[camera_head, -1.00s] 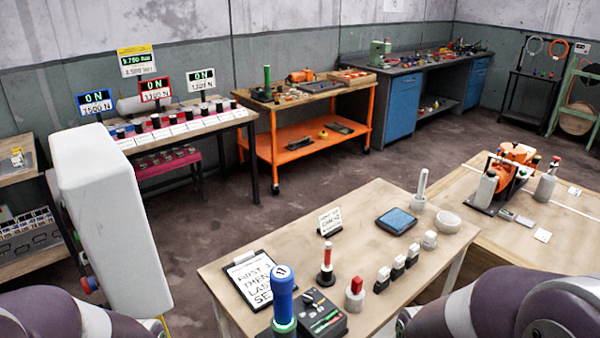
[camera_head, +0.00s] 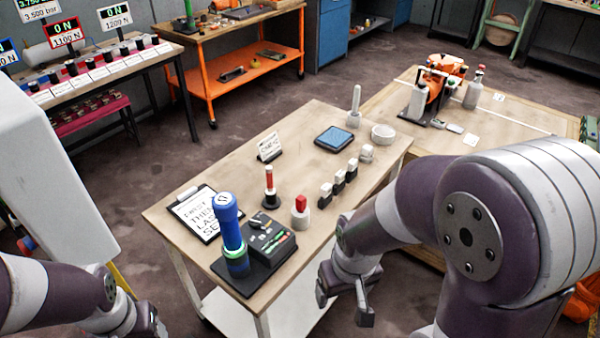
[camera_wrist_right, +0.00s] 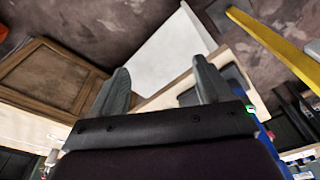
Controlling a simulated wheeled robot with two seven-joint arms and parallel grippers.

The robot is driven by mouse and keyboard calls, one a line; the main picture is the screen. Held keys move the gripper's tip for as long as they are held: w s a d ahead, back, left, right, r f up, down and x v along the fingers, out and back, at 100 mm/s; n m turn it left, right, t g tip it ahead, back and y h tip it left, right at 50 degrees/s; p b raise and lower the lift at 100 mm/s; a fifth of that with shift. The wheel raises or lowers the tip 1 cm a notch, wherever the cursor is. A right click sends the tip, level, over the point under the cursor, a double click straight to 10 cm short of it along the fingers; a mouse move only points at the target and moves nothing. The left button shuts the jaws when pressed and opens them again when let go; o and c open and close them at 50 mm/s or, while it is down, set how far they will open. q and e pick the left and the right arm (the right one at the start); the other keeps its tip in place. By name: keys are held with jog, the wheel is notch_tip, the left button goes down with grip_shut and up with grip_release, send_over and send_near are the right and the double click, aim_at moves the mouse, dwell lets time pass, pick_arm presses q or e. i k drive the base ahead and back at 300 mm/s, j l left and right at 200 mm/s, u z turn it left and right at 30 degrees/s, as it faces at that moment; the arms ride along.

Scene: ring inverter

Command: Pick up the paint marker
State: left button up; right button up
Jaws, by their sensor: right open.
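A white upright stick (camera_head: 355,98) stands in a small holder farther back. My right gripper (camera_head: 344,304) hangs beyond the table's near right edge, open and empty, apart from the objects. In the right wrist view its two fingers (camera_wrist_right: 163,82) are spread with nothing between them. My left gripper (camera_head: 150,322) is partly visible at the bottom left; its jaws are unclear.
A second table (camera_head: 530,125) adjoins on the right.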

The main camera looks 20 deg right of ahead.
aim_at(270, 190)
jog(key=z, duration=1.5)
jog(key=l+z, duration=0.1)
jog(key=z, duration=0.4)
jog(key=l+z, duration=0.15)
jog(key=z, duration=0.3)
jog(key=l+z, duration=0.15)
jog(key=z, duration=0.35)
jog(key=l+z, duration=0.1)
jog(key=z, duration=0.4)
jog(key=i+l+z, duration=0.1)
jog(key=z, duration=0.4)
jog(key=l+z, duration=0.1)
jog(key=z, duration=0.35)
jog(key=i+l+z, duration=0.2)
jog(key=i+z, duration=0.7)
jog(key=i, duration=0.2)
jog(key=i+u, duration=0.1)
jog(key=u, duration=5.35)
jog(key=i+l, duration=0.25)
jog(key=i, duration=0.35)
jog(key=i+l+z, duration=0.1)
jog(key=i, duration=0.5)
jog(key=i+l, duration=0.3)
jog(key=i, duration=0.3)
jog(key=i+l+z, duration=0.1)
jog(key=i, duration=0.5)
jog(key=l, duration=0.1)
